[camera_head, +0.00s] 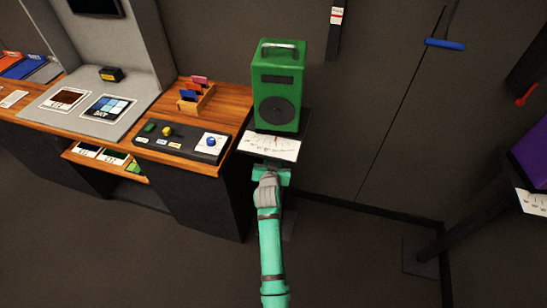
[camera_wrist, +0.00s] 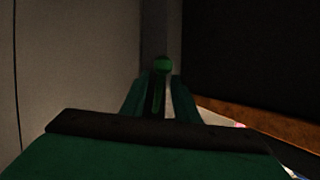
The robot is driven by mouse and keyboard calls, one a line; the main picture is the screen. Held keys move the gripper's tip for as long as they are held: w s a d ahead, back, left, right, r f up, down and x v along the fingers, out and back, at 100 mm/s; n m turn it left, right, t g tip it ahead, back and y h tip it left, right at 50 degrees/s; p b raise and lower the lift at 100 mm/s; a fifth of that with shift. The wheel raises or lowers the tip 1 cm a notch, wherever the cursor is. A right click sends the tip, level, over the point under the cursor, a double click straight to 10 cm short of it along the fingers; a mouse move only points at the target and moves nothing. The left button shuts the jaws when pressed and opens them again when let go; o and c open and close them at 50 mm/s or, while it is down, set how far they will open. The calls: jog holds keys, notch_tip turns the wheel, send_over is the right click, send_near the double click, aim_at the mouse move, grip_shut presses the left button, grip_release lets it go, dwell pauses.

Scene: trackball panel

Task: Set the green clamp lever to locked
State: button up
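The green clamp lever shows in the wrist view as a dark green stem with a round green knob (camera_wrist: 162,65). My gripper (camera_wrist: 161,80) is open in the wrist view, with one finger on each side of the stem. I cannot tell whether a finger touches it. In the head view my gripper (camera_head: 272,175) is low in front of the small stand under the green speaker-like box (camera_head: 278,85). The lever cannot be made out in the head view, and its locked or unlocked position cannot be told.
A white marked sheet (camera_head: 270,146) lies on the stand. Left of it is a wooden desk (camera_head: 228,150) with a dark trackball panel (camera_head: 183,140). A blue handle (camera_head: 445,44) is on the back wall and a red lever (camera_head: 526,95) at the far right. The floor right of my arm is clear.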

jog(key=shift+w+f, duration=0.2)
jog(key=shift+w, duration=0.25)
grip_shut()
jog(key=shift+d, duration=0.1)
dwell(1.1)
